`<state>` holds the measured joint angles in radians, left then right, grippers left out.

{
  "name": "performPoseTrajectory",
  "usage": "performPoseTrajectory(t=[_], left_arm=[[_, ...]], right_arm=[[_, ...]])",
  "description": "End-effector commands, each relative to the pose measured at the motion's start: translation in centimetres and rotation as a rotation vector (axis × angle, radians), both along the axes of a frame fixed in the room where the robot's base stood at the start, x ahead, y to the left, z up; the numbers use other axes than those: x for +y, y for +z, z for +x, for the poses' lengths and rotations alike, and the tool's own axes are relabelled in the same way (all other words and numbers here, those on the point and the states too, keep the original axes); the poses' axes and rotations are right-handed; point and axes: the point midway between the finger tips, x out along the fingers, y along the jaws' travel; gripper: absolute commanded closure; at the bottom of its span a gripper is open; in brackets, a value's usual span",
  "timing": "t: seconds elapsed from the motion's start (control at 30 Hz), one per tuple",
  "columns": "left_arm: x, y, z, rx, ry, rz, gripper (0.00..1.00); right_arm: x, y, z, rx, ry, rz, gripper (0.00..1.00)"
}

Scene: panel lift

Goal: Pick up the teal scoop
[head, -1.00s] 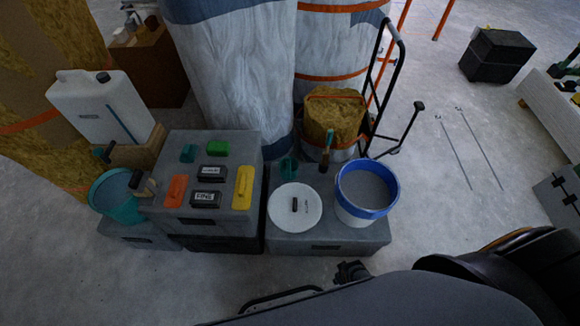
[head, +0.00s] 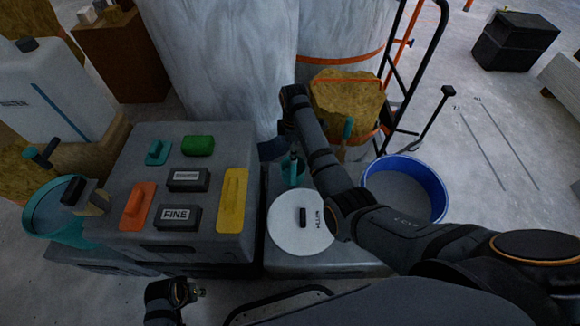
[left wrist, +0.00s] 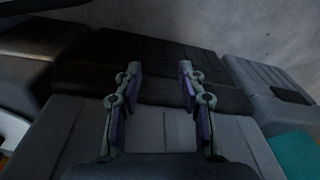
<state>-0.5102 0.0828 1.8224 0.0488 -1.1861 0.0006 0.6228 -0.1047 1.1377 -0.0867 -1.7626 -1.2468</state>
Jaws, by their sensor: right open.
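The teal scoop (head: 291,174) stands on the right grey case, behind the white lid, partly hidden by my right gripper. My right arm reaches across from the right, and its open right gripper (head: 282,150) is right at the scoop's upper part. I cannot tell whether the fingers touch it. My left gripper (head: 198,293) is low at the front of the picture, away from the scoop. In the left wrist view its two fingers (left wrist: 158,88) are wide apart with nothing between them, above grey cases.
The white lid (head: 296,236) and a blue-rimmed bucket (head: 440,178) are near my right arm. The left grey case (head: 150,222) carries sanding blocks and coloured floats. A teal bucket (head: 42,222) stands at left. Wrapped columns and a yellow bale (head: 345,95) stand behind.

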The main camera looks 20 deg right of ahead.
Motion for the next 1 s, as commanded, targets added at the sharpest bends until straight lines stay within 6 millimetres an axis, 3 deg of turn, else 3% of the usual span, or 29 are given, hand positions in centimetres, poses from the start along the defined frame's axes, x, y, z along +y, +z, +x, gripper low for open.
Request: performPoseTrajectory(t=[0.17, 0.4, 0.53, 0.7, 0.83, 1.0], left_arm=[[-0.1, 0.3, 0.0, 0.001, -0.001, -0.002, 0.60], [-1.1, 4.4, 0.2, 0.005, -0.010, -0.018, 0.60], [-1.3, 5.8, 0.1, 0.009, -0.014, -0.022, 0.60], [-1.4, 6.3, 0.0, 0.011, -0.015, -0.024, 0.60], [-1.8, 8.2, -0.3, 0.010, -0.022, -0.031, 0.60], [-2.5, 7.0, -0.2, -0.046, -0.028, -0.059, 0.60]], right_arm=[[0.0, -0.6, 0.0, 0.001, 0.001, 0.000, 0.58], [0.0, -4.5, -0.1, 0.001, 0.000, 0.000, 0.58], [0.0, -5.3, -0.1, 0.000, 0.000, 0.000, 0.58], [0.0, -5.6, -0.1, 0.000, -0.001, 0.000, 0.58], [0.0, -7.1, -0.3, 0.001, -0.001, 0.000, 0.58], [0.0, -10.0, -0.5, 0.001, -0.001, 0.000, 0.58]])
